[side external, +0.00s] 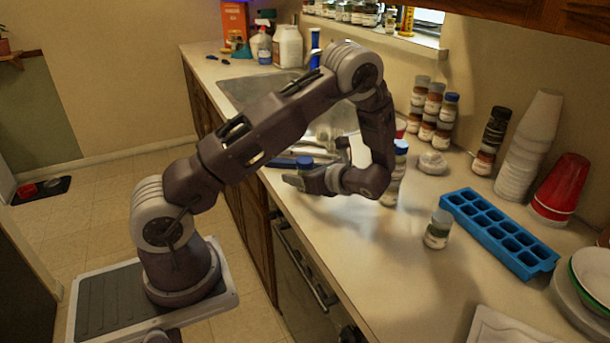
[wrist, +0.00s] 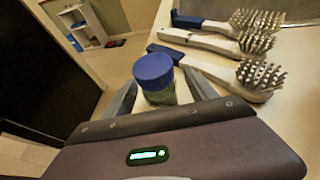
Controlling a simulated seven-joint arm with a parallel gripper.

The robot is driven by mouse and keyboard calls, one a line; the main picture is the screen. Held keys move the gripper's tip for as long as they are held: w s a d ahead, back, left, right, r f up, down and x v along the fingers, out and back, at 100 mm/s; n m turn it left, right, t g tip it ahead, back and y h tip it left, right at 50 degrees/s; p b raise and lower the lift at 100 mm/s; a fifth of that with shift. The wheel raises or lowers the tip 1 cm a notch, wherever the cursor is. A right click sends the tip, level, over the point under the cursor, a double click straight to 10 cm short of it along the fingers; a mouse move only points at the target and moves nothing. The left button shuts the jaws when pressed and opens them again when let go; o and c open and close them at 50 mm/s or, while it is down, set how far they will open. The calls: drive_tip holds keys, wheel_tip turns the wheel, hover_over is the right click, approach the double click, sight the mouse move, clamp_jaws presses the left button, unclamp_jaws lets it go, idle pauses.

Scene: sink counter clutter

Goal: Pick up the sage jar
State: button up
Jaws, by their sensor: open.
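A small jar with a blue lid (wrist: 154,70) and greenish contents stands between the two fingers of my gripper (wrist: 162,84) in the wrist view. Its label does not show, so I cannot read whether it says sage. The fingers are open, one on either side of the jar; I cannot tell whether either touches it. In the side view my gripper (side external: 313,166) is low over the counter near its front edge, with a blue patch between the fingers that looks like the lid. The jar's body is mostly hidden there.
Several brushes (wrist: 222,40) lie close beside the jar. Another jar (side external: 437,230) stands in the open on the counter (side external: 385,275). A blue ice tray (side external: 500,233), stacked cups (side external: 529,150) and spice jars (side external: 432,112) line the wall side. The sink (side external: 250,90) is behind.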

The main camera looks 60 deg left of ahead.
drive_tip(key=shift+x, duration=1.05)
drive_tip(key=shift+r, duration=0.1)
clamp_jaws()
